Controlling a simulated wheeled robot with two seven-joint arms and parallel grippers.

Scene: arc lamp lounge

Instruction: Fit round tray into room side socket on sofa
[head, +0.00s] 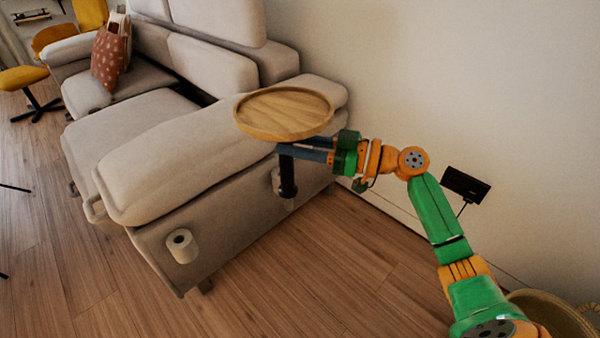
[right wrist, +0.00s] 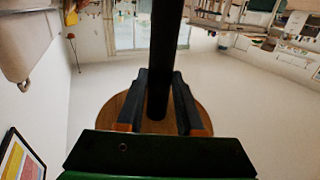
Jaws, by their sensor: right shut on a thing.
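The round wooden tray (head: 284,113) is level, with a dark post (head: 288,178) hanging straight below it. My right gripper (head: 292,150) is shut on the post just under the tray. The post and the tray's underside also show in the right wrist view (right wrist: 160,60). The sofa (head: 200,150) has two pale sockets on its side. The socket away from the wall (head: 181,245) is clear, with a dark hole in its top. The socket nearer the wall (head: 277,180) is partly hidden behind the post. The post's lower end appears free. My left gripper is not in view.
The wall (head: 420,80) stands close behind my right arm, with a small black panel (head: 466,184) low on it. A woven basket (head: 550,312) sits at the lower right. The wooden floor (head: 270,285) beside the sofa is clear.

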